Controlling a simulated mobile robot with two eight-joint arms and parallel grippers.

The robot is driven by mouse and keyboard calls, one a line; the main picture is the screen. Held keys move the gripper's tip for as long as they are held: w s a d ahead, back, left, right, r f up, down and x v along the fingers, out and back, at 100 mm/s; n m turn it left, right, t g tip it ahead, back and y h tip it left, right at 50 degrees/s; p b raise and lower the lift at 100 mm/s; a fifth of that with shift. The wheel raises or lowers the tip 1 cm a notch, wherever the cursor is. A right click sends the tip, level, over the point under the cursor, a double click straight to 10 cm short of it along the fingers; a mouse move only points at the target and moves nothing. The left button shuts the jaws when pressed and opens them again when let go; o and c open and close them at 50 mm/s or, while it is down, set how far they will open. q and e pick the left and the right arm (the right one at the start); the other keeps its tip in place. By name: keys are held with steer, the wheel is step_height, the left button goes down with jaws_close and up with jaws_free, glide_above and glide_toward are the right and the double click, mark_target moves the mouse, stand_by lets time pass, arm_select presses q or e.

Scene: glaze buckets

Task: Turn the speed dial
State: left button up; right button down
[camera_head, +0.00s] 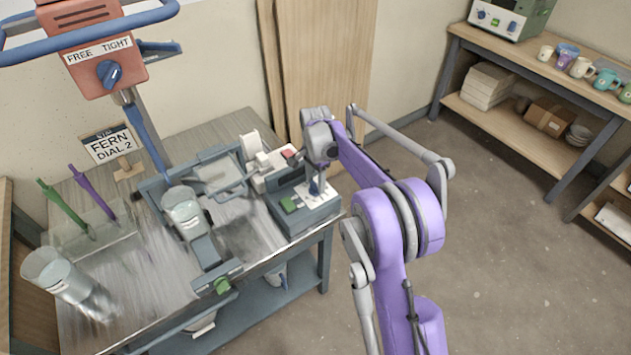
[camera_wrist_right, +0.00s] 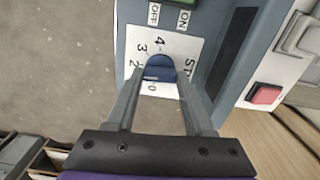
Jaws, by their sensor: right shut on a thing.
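The speed dial is a blue knob (camera_wrist_right: 160,68) on a white plate printed with numbers, among them 0, 2, 3 and 4. The plate is on a grey-blue control box (camera_head: 308,214) at the right end of the table. My right gripper (camera_head: 316,184) reaches down to the box from above. In the right wrist view the right gripper (camera_wrist_right: 161,72) is shut on the dial, one finger on each side. I cannot tell for sure which number the dial points at. A sign (camera_head: 112,147) reads "FERN DIAL 2". My left gripper is not in view.
A clear bucket (camera_head: 184,212) stands mid-table, another (camera_head: 52,272) at front left. A red FREE/TIGHT box (camera_head: 90,50) rises above. Floor at right is clear.

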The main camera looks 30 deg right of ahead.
mark_target(316, 185)
steer(key=shift+m, duration=0.5)
steer(key=shift+c, duration=1.4)
jaws_free()
step_height(316, 185, up, 11)
steer(key=shift+p, duration=0.45)
steer(key=shift+f, duration=0.1)
